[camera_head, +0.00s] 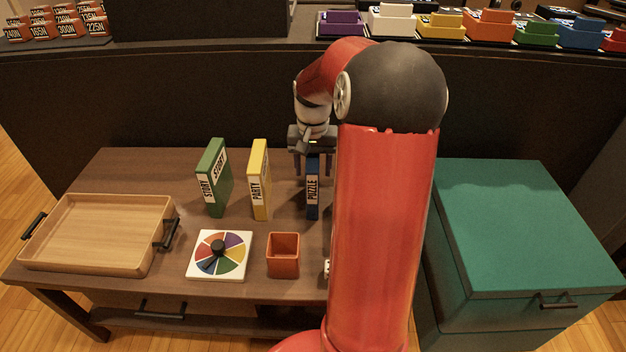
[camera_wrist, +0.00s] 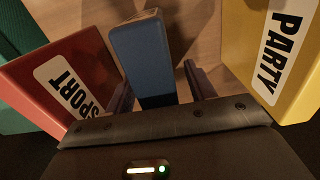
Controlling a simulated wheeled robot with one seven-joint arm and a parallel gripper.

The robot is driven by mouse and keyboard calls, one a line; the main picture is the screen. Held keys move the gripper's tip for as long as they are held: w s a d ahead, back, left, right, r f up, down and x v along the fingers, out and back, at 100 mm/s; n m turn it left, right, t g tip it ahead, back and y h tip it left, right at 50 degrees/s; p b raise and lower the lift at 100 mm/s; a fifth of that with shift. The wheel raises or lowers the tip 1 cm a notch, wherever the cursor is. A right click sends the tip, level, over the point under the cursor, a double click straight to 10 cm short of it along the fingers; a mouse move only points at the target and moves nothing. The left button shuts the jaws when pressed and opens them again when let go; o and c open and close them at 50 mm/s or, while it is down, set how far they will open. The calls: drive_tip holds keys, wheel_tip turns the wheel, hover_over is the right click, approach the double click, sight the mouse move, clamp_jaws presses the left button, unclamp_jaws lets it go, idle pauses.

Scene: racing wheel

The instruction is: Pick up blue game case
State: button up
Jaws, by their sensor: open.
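The blue game case (camera_head: 312,200), labelled PUZZLE, stands upright on the brown table, partly covered by my gripper and arm. My gripper (camera_head: 312,158) is above it, pointing down, with its fingers around the case's upper part. In the wrist view the blue case (camera_wrist: 143,55) lies between the two spread fingers of my gripper (camera_wrist: 158,82). A gap shows by the right finger; the left finger is close to the case, and I cannot tell whether it touches.
A yellow PARTY case (camera_head: 260,180) and a green STORY case (camera_head: 214,178) stand to the left. A red SPORT case (camera_wrist: 65,75) stands on the other side. A spinner board (camera_head: 240,268), an orange cup (camera_head: 283,268) and a wooden tray (camera_head: 90,235) share the table. A green-topped cabinet (camera_head: 510,220) stands right.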

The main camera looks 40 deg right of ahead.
drive_tip(key=c, duration=1.1)
drive_tip(key=shift+c, duration=0.2)
drive_tip(key=shift+r, duration=0.15)
